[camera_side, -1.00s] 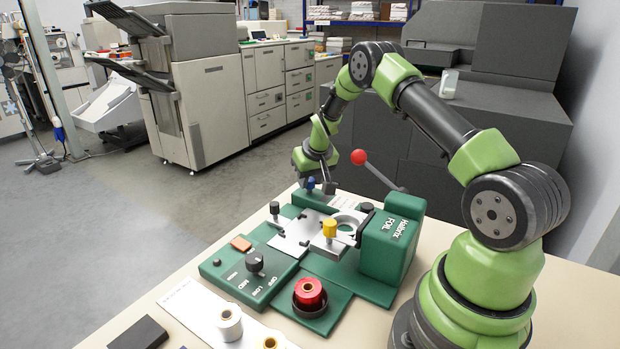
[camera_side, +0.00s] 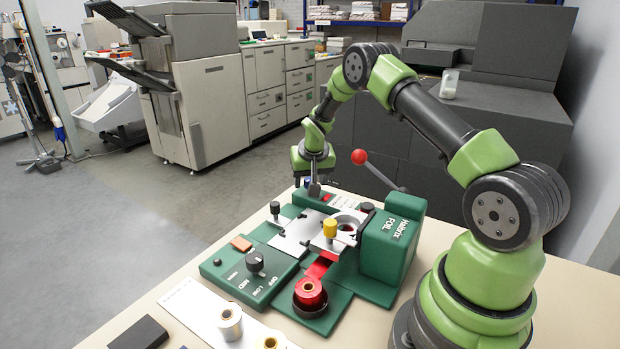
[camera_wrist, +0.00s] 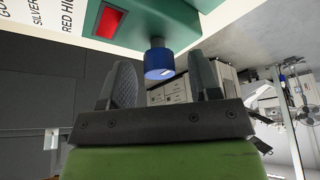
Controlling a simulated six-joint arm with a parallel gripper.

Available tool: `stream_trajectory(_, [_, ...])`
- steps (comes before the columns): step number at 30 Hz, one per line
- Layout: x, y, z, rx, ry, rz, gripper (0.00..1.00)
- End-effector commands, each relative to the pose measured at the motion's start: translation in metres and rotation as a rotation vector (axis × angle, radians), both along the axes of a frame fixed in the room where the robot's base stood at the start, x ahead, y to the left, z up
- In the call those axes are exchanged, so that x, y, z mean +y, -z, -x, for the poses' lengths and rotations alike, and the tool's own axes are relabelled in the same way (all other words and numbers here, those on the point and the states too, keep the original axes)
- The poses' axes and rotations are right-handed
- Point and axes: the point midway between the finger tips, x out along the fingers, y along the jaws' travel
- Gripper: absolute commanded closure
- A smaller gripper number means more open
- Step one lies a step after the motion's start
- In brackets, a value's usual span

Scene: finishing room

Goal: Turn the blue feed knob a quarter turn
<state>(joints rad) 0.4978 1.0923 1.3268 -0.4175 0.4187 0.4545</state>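The blue feed knob (camera_wrist: 158,62) has a short slanted white mark on its face. It sticks out from the green foil machine (camera_wrist: 150,18) in the wrist view. My gripper (camera_wrist: 163,70) is open, one finger on each side of the knob, with a visible gap on both sides. In the side view the knob (camera_side: 307,181) is partly hidden behind my gripper (camera_side: 314,190) at the machine's far end. A strip of red foil (camera_side: 318,268) shows on the machine bed, in line with the red foil roll (camera_side: 309,292).
A red-balled lever (camera_side: 359,157) rises close to the right of my gripper. A yellow knob (camera_side: 330,228) and a black knob (camera_side: 275,208) stand on the bed. A red window (camera_wrist: 110,21) is beside the blue knob.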

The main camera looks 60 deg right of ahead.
Motion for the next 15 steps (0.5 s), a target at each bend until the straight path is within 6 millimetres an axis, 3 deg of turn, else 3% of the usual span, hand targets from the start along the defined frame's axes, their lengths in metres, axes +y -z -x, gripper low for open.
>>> stream_trajectory(8, [0.0, -0.003, 0.0, -0.002, -0.001, 0.001, 0.43])
stream_trajectory(15, [0.009, -0.033, 0.008, -0.005, -0.002, 0.003, 0.43])
